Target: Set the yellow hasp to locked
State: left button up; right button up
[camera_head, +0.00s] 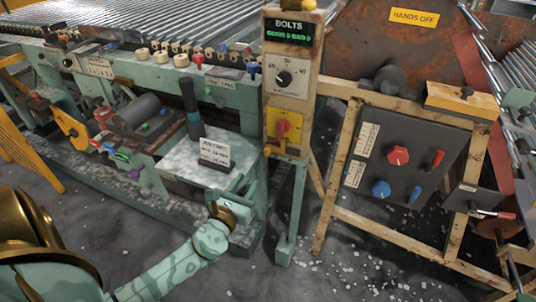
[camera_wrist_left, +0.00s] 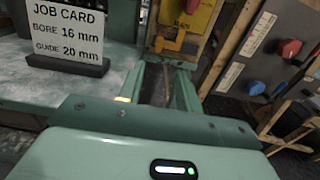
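The yellow hasp (camera_head: 284,150) is at the lower end of the upright control panel, just below a red switch on a yellow plate (camera_head: 290,118). In the left wrist view the hasp (camera_wrist_left: 168,44) is ahead at the top middle; I cannot tell its exact setting. My left gripper (camera_head: 243,187) is below and left of the hasp, beside the bench corner and apart from the hasp. In the left wrist view its two fingers (camera_wrist_left: 160,80) are spread with nothing held between them. My right gripper does not show.
The job card (camera_head: 215,152) stands on the pale bench top (camera_head: 180,163) left of the panel. A green post (camera_head: 290,215) stands under the panel. At right, a wooden frame (camera_head: 335,175) carries a grey box (camera_head: 400,150) with red and blue controls. Open floor lies in front.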

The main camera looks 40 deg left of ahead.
aim_at(266, 153)
pick_arm(q)
jog(key=b+x, duration=0.1)
jog(key=x, duration=1.2)
jog(key=shift+a+f, duration=0.1)
jog(key=shift+f, duration=0.05)
grip_shut()
